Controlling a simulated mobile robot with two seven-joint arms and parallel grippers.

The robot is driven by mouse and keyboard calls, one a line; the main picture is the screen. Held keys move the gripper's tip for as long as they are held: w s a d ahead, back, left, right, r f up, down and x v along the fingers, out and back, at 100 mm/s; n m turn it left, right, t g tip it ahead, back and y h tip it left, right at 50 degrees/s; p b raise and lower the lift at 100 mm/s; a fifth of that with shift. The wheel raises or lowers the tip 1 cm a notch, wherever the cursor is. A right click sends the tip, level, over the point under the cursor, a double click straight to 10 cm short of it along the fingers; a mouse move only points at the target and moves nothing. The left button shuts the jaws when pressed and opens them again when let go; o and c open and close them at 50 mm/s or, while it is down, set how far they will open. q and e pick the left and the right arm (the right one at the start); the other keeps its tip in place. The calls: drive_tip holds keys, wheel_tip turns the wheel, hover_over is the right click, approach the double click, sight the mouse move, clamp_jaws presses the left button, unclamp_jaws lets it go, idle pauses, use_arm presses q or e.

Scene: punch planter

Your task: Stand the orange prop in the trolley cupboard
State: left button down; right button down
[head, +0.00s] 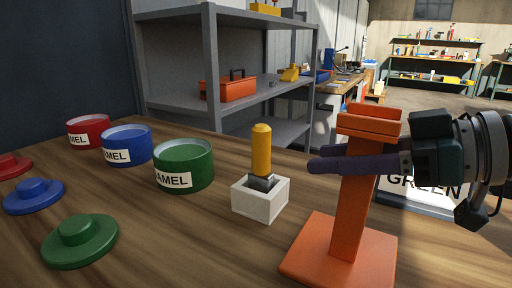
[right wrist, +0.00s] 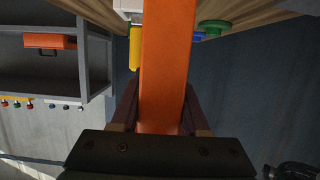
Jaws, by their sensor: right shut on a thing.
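The orange prop (head: 343,210) stands upright at the right of the wooden table in the head view, with a square base, a post and a blocky top. Its base appears to be on or just over the table; I cannot tell which. My right gripper (head: 316,158) reaches in from the right and is shut on the post below the top block. In the right wrist view the orange post (right wrist: 167,60) runs between the fingers of the gripper (right wrist: 159,100). My left gripper is not in view. I cannot make out a trolley cupboard in either view.
A white block holder (head: 258,203) with a yellow-handled tool (head: 261,150) stands left of the prop. Red, blue and green (head: 183,166) cans and matching lids (head: 80,240) are on the left. A sign reading GREEN (head: 428,192) is behind the prop. Grey shelving (head: 215,108) stands beyond.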

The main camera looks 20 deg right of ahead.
drive_tip(key=shift+r, duration=0.1)
drive_tip(key=c, duration=0.8)
unclamp_jaws()
drive_tip(key=shift+f, duration=0.25)
drive_tip(key=shift+c, duration=0.2)
drive_tip(key=o, duration=0.4)
drive_tip(key=shift+o, duration=0.2)
drive_tip(key=shift+r, duration=0.1)
